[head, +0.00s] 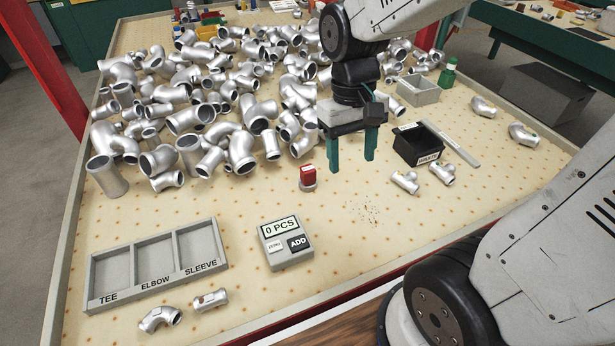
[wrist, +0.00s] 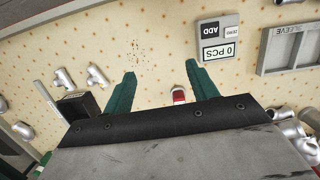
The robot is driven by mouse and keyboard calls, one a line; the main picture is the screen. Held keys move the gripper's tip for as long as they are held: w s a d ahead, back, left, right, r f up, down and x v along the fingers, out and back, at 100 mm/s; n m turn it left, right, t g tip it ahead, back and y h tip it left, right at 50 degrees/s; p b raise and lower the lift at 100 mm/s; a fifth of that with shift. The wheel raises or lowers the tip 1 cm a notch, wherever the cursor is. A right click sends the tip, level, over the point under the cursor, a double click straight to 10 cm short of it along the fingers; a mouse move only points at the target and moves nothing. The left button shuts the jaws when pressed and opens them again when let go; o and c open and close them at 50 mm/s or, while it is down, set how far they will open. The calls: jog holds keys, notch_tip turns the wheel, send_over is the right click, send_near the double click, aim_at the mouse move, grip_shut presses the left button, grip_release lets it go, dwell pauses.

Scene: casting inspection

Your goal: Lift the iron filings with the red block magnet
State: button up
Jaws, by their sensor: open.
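The red block magnet (head: 307,175) stands on a small round grey base on the table, left of my gripper. It also shows in the wrist view (wrist: 178,95), close beside one finger. The iron filings (head: 366,212) are a scatter of dark specks on the table, to the right of and nearer than the magnet. They show in the wrist view (wrist: 146,52) beyond the fingertips. My gripper (head: 351,165) has two green fingers pointing down, open and empty above the table. In the wrist view the gripper (wrist: 160,75) spreads both fingers with nothing between their tips.
A counter (head: 286,244) reading 0 PCS and a three-compartment tray (head: 157,262) stand at the front. A black bin (head: 417,143) stands at right with fittings (head: 405,181) before it. Many metal fittings (head: 241,151) crowd the back left. Table around the filings is clear.

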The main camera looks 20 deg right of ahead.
send_over(308, 168)
jog(key=s, duration=0.5)
notch_tip(308, 168, down, 10)
jog(key=shift+t, duration=0.7)
jog(key=w, duration=0.3)
jog(key=w+f, duration=0.1)
jog(key=w, duration=0.1)
jog(key=shift+d+f, duration=0.1)
jog(key=shift+d, duration=0.15)
jog(key=shift+w, duration=0.3)
jog(key=f, duration=0.7)
jog(key=shift+s+a+f, duration=0.25)
jog(key=shift+f, duration=0.05)
jog(key=c, duration=1)
jog(key=shift+r, duration=0.15)
